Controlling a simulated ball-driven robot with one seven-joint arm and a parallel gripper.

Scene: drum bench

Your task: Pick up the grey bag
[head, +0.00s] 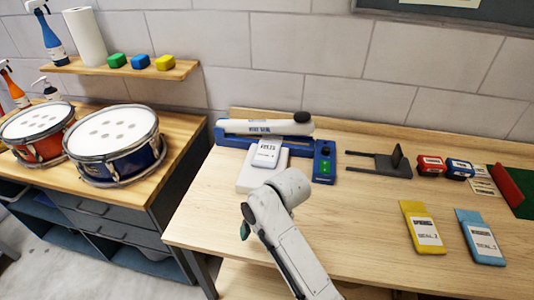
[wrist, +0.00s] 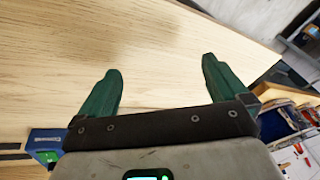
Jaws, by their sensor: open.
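A small pale grey-white bag (head: 267,153) with a printed label lies on a white platform in front of the blue sealer (head: 325,160) in the head view. No other bag that looks grey shows. My gripper is mostly hidden behind my arm in the head view; a green finger (head: 245,230) shows near the table's front left edge. In the wrist view my gripper (wrist: 159,70) is open, its two green fingers wide apart with only bare wood beyond them. The bag does not show in the wrist view.
A yellow bag (head: 422,228) and a light blue bag (head: 480,238) lie at the right front. Two drums (head: 115,140) sit on the left bench. The table's middle front is clear.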

